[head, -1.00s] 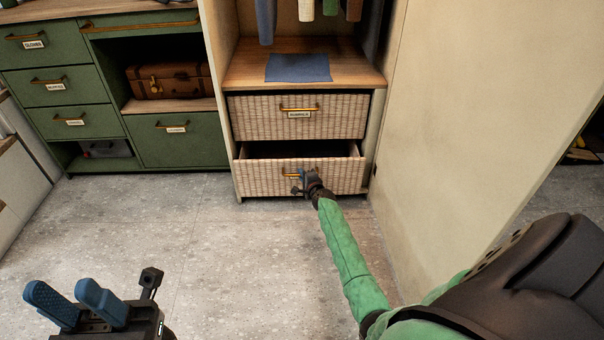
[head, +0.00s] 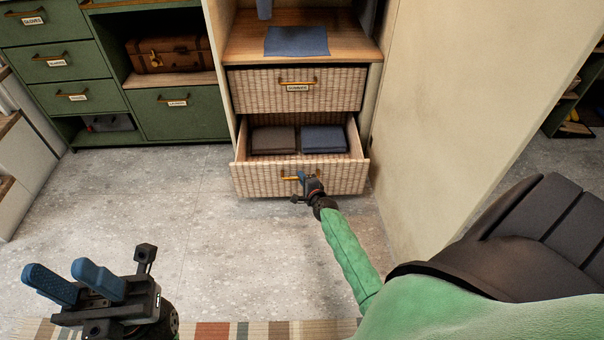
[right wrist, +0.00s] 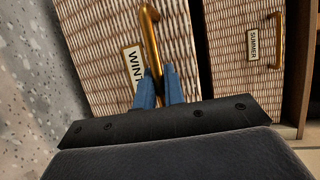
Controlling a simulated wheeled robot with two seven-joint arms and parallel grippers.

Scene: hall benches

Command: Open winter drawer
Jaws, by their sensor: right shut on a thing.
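The winter drawer (head: 260,181) is the lower wicker drawer of the wardrobe, and it stands pulled well out. Two folded cloth stacks, one brown (head: 273,140) and one blue (head: 323,139), lie inside it. My left gripper (head: 72,284) is open and empty at the lower left, away from the drawer.
The upper wicker drawer (head: 335,90), labelled summer, is closed, with a blue cloth (head: 296,41) on the shelf above. A pale panel (head: 440,100) stands close at the right. Green cabinets (head: 60,65) are at the left. The floor (head: 180,210) before the drawer is clear; a striped rug (head: 260,331) is nearest.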

